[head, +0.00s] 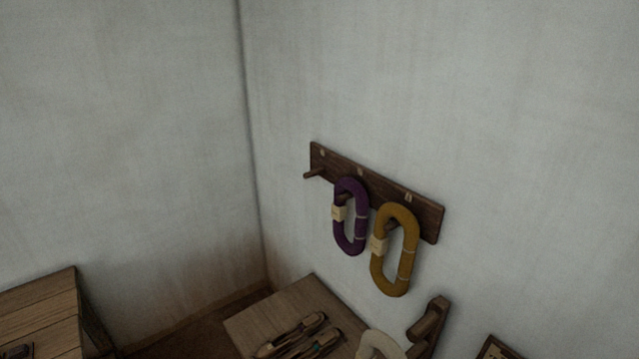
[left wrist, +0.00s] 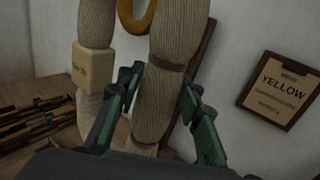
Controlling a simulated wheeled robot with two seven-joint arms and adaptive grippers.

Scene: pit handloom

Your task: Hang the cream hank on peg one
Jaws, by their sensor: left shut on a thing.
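The cream hank (left wrist: 165,60) is a thick loop with a pale paper tag (left wrist: 93,58). My left gripper (left wrist: 158,98) is shut on one strand of it in the left wrist view. In the head view the top of the cream hank (head: 378,344) shows at the bottom edge, below the peg rail; my left gripper is out of that picture. The dark wooden peg rail (head: 430,216) is on the right wall. Its left peg (head: 314,174) is bare. A purple hank (head: 351,238) hangs at the middle and a mustard hank (head: 404,262) at the right. The small labels are unreadable.
A wooden table (head: 262,322) with several shuttles (head: 292,334) stands below the rail. A dark wooden fitting (head: 428,322) is close right of the cream hank. A YELLOW sign (left wrist: 281,92) hangs on the wall. Another wooden surface (head: 40,305) is at lower left.

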